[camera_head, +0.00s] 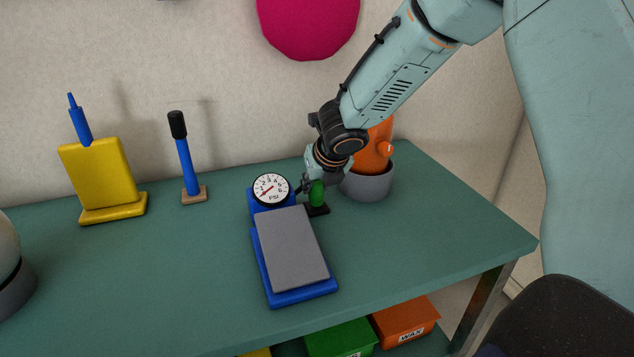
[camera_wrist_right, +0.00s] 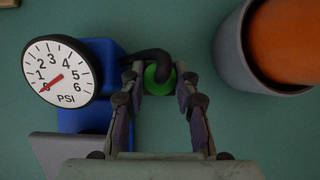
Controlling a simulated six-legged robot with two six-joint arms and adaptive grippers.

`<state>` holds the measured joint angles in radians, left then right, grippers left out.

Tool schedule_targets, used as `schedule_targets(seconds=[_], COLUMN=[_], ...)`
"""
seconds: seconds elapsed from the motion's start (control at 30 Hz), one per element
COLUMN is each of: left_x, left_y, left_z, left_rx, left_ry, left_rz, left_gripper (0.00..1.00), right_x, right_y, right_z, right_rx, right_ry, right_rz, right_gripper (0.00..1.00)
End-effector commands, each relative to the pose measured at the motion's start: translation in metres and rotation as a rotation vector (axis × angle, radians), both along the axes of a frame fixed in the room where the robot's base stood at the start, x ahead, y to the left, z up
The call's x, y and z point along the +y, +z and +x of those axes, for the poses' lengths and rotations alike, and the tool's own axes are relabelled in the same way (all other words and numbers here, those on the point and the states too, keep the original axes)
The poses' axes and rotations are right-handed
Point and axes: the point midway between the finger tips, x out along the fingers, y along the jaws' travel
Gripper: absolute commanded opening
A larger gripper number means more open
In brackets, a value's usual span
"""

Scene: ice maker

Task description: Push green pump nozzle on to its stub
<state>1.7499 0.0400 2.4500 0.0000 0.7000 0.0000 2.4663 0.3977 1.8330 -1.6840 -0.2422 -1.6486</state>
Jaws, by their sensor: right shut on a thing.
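The foot pump has a blue base (camera_head: 277,298), a grey pedal (camera_head: 292,248) and a round white PSI gauge (camera_head: 271,188). Its gauge also shows in the right wrist view (camera_wrist_right: 60,72), with the red needle near 0. The green nozzle (camera_head: 317,193) is upright right of the gauge, above a small black base (camera_head: 318,210). A black hose (camera_wrist_right: 150,57) runs from the pump to the nozzle (camera_wrist_right: 152,76). My right gripper (camera_wrist_right: 160,82) is shut on the nozzle from above. The stub is hidden, so I cannot tell how far the nozzle sits on it. My left gripper is out of view.
An orange object (camera_head: 373,155) in a grey round pot (camera_head: 368,185) stands close right of my right gripper. A yellow block with a blue spout (camera_head: 98,175) and a blue-handled tool (camera_head: 186,168) stand at the back left.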

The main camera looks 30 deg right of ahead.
Motion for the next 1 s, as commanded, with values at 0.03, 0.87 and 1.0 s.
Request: schedule_targets(seconds=[0.03,0.87,1.0], left_x=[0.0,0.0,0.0], left_y=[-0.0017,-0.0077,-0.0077], left_z=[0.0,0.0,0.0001], left_rx=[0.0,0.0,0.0], left_ry=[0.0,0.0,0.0], left_rz=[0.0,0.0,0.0], left_gripper=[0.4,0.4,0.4], right_x=[0.0,0.0001,0.0001], right_y=[-0.0018,-0.008,-0.0081], right_z=[0.0,0.0,0.0], right_rx=[0.0,0.0,0.0], right_ry=[0.0,0.0,0.0], right_rz=[0.0,0.0,0.0], right_gripper=[0.0,0.57,0.57])
